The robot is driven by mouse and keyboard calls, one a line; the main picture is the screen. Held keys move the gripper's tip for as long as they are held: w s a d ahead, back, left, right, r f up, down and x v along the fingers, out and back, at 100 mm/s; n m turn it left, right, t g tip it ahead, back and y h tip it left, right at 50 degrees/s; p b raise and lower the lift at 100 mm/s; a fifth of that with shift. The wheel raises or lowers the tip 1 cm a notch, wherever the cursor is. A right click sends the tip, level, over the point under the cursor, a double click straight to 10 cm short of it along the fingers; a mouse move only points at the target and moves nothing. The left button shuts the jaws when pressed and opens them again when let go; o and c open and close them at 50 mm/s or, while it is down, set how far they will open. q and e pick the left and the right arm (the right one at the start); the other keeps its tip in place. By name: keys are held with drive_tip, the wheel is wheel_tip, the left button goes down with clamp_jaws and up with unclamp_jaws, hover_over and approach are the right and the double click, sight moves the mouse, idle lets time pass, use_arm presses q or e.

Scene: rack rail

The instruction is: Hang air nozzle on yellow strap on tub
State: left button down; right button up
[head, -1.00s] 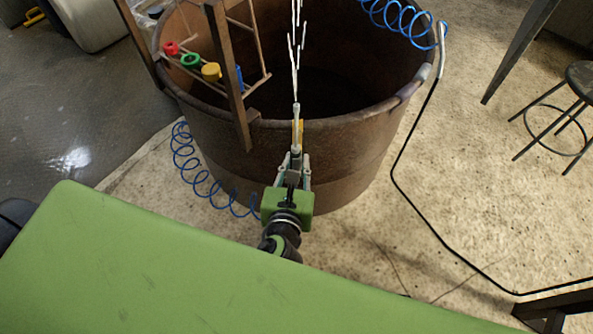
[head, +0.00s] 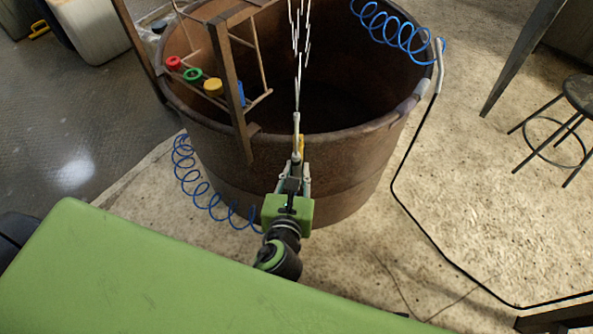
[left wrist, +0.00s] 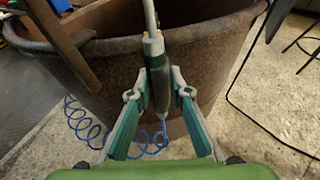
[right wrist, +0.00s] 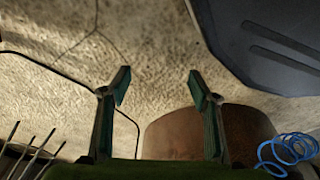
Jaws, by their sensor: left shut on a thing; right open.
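The rusty brown tub (head: 345,165) stands in front of me. My left gripper (head: 295,178) is shut on the air nozzle (head: 296,135), which is upright near the tub's near wall, its pale tip pointing up. The grip also shows in the left wrist view, on the nozzle's dark body (left wrist: 153,65). A small part of the yellow strap (head: 301,146) shows right behind the nozzle; most of it is hidden, and I cannot tell whether they touch. White streaks (head: 297,50) rise from the tip. My right gripper (right wrist: 158,88) is open and empty in the right wrist view.
A blue coiled hose (head: 205,198) hangs left of my gripper. A wooden frame (head: 235,90) with coloured rings crosses the tub's left rim. Another blue coil (head: 400,30) and a black hose (head: 400,160) are at the right rim. A stool (head: 575,95) stands far right.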

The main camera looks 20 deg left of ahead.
use_arm(q)
drive_tip(key=shift+w+a+r, duration=0.1)
drive_tip(key=shift+w+r, duration=0.05)
drive_tip(key=shift+w, duration=0.05)
drive_tip(key=shift+p, duration=0.35)
use_arm(e)
drive_tip(key=shift+s+d+f, duration=0.1)
drive_tip(key=shift+s+f, duration=0.9)
drive_tip(key=shift+f, duration=0.05)
use_arm(q)
drive_tip(key=shift+w, duration=0.1)
use_arm(e)
drive_tip(key=shift+s+f, duration=0.1)
drive_tip(key=shift+f, duration=0.1)
use_arm(q)
drive_tip(key=shift+w, duration=0.15)
drive_tip(key=shift+a, duration=0.1)
drive_tip(key=shift+w+p, duration=0.2)
drive_tip(key=shift+p, duration=0.15)
use_arm(e)
drive_tip(key=shift+s+d+f, duration=0.25)
drive_tip(key=shift+s+f, duration=0.1)
drive_tip(key=shift+f, duration=0.15)
use_arm(q)
drive_tip(key=shift+w+a, duration=0.15)
drive_tip(key=shift+w, duration=0.1)
use_arm(e)
drive_tip(key=shift+s+f, duration=0.15)
drive_tip(key=shift+f, duration=0.1)
